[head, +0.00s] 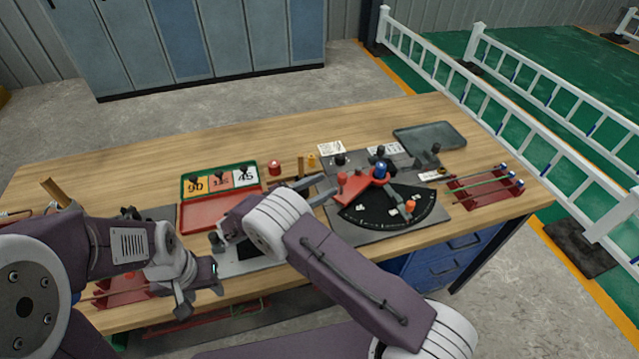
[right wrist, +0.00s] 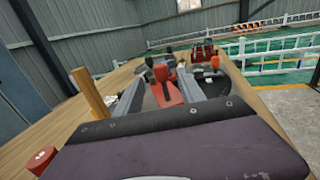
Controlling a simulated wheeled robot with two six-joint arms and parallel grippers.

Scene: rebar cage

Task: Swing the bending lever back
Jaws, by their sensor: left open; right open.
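The bending lever (head: 355,187) is red and lies on the bending plate over a black fan-shaped dial (head: 385,212). A blue knob (head: 381,168) stands at its pivot end. My right gripper (head: 331,186) is open at the left end of the lever. In the right wrist view the red lever (right wrist: 166,90) shows ahead between the grey fingers; I cannot tell whether they touch it. An orange knob (head: 410,206) sits on the dial's right part. My left gripper (head: 200,289) is open near the table's front edge, away from the lever.
A green-rimmed tray with numbered cards (head: 219,181) and a red tray (head: 218,211) lie left of the plate. A red button (head: 274,167) stands behind my right arm. A red rack with rods (head: 486,186) is at the right, a dark grey tray (head: 430,138) at the back.

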